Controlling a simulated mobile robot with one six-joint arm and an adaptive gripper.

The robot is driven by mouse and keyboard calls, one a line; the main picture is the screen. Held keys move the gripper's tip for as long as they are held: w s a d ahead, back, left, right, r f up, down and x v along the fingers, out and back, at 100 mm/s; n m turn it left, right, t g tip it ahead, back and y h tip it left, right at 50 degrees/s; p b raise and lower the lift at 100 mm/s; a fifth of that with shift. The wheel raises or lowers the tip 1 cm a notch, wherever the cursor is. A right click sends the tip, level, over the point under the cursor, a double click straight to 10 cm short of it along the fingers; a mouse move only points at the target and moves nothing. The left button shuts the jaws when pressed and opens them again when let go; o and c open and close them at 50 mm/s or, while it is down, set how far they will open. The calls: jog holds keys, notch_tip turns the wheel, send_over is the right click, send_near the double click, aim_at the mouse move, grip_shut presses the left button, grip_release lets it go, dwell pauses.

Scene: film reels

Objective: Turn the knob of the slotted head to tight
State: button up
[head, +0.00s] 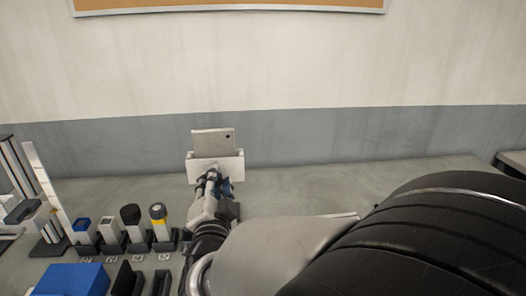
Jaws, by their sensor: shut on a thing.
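The slotted head (232,163) is a pale, wide block on the bench near the wall, with a grey plate (213,142) standing upright in it. The plate has a small dark hole near its right edge. My gripper (215,182) is at the front of the head, its fingers pointing toward the wall, and is shut on the knob. The knob itself is mostly hidden behind the fingers and wrist, so its angle cannot be told.
Several dark holders stand left of my arm, one with a yellow-banded cylinder (158,222) and one with a black-topped piece (131,222). A blue box (72,280) lies in front. A white upright strip (42,185) stands far left. The bench right of the head is clear.

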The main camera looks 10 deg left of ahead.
jog(key=shift+r+m, duration=0.15)
jog(key=shift+m, duration=0.35)
jog(key=o, duration=1.1)
jog(key=v, duration=1.2)
jog(key=shift+w, duration=0.15)
